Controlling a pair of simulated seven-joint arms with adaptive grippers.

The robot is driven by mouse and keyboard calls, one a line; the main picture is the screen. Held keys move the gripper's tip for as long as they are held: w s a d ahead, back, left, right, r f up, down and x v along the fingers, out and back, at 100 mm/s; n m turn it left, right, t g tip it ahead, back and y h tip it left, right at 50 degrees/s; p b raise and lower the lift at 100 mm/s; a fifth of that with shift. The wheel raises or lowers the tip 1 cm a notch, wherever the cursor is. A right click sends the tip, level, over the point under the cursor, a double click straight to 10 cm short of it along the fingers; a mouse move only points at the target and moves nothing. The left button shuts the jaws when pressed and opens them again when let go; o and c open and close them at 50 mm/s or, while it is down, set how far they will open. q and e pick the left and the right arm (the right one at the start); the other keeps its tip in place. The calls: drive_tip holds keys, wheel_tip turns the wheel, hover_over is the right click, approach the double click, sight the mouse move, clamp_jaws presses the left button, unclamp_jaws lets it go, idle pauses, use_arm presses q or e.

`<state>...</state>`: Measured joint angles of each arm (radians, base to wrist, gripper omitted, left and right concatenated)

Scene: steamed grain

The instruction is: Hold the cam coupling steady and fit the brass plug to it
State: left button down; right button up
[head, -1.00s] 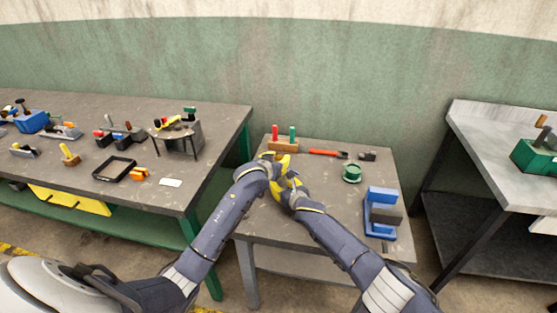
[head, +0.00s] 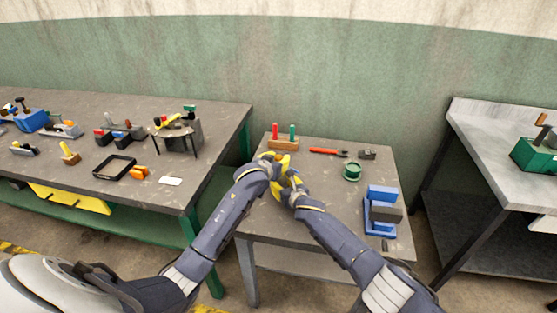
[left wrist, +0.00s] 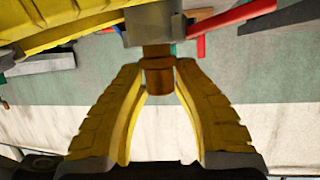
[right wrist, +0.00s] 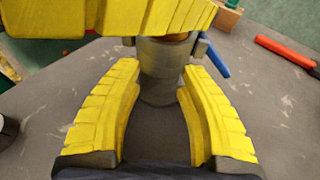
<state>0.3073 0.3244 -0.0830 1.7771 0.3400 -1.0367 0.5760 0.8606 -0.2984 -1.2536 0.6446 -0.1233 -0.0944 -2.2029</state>
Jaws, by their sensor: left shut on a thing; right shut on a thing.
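My left gripper (head: 277,172) and my right gripper (head: 292,188) meet above the small table; in the head view they hide what they hold. In the left wrist view, my left gripper (left wrist: 160,68) is shut on the brass plug (left wrist: 159,76). The grey cam coupling (left wrist: 153,26) is directly in line with the plug and looks in contact with it. In the right wrist view, my right gripper (right wrist: 160,78) is shut around the coupling's grey body (right wrist: 163,58). A sliver of brass (right wrist: 178,36) shows at its far end. How deep the plug sits cannot be told.
The small table (head: 325,228) carries a wooden block with red and green pegs (head: 284,144), a red-handled tool (head: 327,152), a green round part (head: 352,172) and a blue fixture (head: 381,212). A cluttered bench (head: 215,130) stands left, another bench (head: 490,165) right.

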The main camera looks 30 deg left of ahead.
use_arm(q)
drive_tip(key=shift+f, duration=0.45)
use_arm(e)
drive_tip(key=shift+f, duration=0.2)
idle(0.3)
use_arm(q)
drive_tip(key=c, duration=0.9)
unclamp_jaws()
drive_tip(key=shift+c, duration=0.2)
drive_tip(key=shift+s, duration=0.1)
drive_tip(key=v, duration=1.2)
use_arm(e)
drive_tip(key=o, duration=0.9)
drive_tip(key=shift+r, duration=0.15)
drive_tip(key=shift+d, duration=0.1)
